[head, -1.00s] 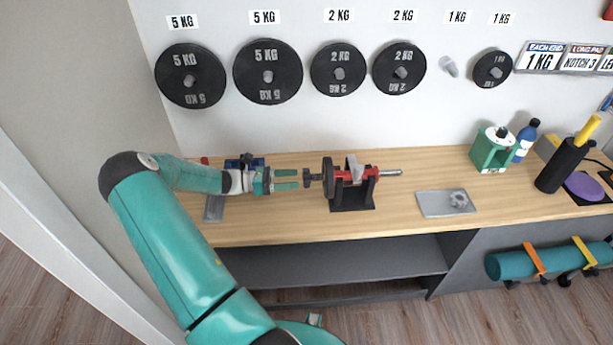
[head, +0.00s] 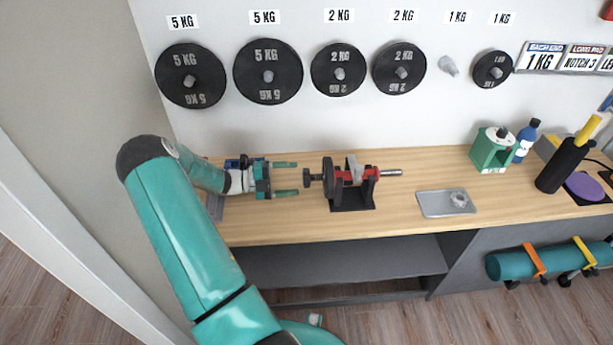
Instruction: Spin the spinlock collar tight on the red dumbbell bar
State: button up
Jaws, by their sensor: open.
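The red dumbbell bar (head: 368,174) lies level in a black cradle (head: 351,200) on the wooden bench. A black plate (head: 328,178) is on its left part. The dark spinlock collar (head: 308,181) is on the bar's left end, just left of the plate. The bar's bare silver right end points right. My gripper (head: 286,179) comes from the left with its teal fingers spread and pointing at the collar. The fingertips stop a little short of the collar, with nothing between them. Whether the collar touches the plate is too small to tell.
A green holder (head: 492,150), blue bottle (head: 525,140) and black cylinder (head: 562,168) stand farther right. Weight plates hang on the wall behind. The bench front is clear.

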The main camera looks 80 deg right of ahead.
jog(key=shift+n, duration=0.4)
jog(key=shift+s, duration=0.1)
jog(key=x, duration=0.3)
jog(key=shift+s, duration=0.15)
dwell(0.4)
jog(key=shift+c, duration=0.2)
